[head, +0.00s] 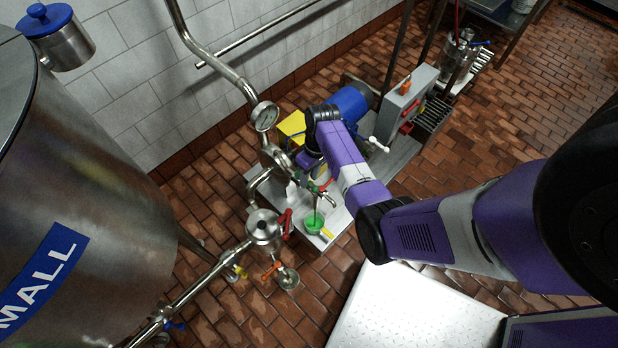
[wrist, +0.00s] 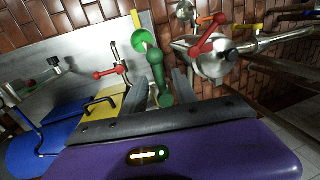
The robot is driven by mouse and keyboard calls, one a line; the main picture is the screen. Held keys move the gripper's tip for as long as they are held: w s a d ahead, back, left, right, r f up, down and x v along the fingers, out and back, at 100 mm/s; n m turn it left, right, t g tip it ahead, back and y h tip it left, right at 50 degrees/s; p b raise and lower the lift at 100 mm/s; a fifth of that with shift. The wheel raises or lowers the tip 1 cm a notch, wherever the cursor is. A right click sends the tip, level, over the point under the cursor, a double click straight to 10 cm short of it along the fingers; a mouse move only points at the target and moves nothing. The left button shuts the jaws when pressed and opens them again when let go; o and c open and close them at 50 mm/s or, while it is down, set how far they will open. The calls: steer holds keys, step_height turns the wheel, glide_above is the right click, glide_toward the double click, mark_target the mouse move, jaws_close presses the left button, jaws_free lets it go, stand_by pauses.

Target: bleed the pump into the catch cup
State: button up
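The pump with a blue motor (head: 350,103) stands on a metal plinth below the wall pipes. The catch cup (head: 315,223), bright green inside, stands on the plinth's front corner beside a yellow strip. In the wrist view the cup (wrist: 143,38) shows just beyond a green valve handle (wrist: 157,72). My gripper (wrist: 158,92) is at this handle, one finger on each side, with narrow gaps showing; it looks open around it. In the head view my gripper is mostly hidden by my arm. A thin dark line runs from the valve towards the cup; I cannot tell whether it is liquid.
A red lever (wrist: 110,72) is close left of my gripper. A steel valve body (wrist: 212,62) with a red handle (wrist: 210,35) is close right. A pressure gauge (head: 265,116) rises behind. A large tank (head: 90,190) stands left. Brick floor lies open at right.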

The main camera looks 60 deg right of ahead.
steer(key=shift+f, duration=0.2)
jaws_close()
stand_by(1.4)
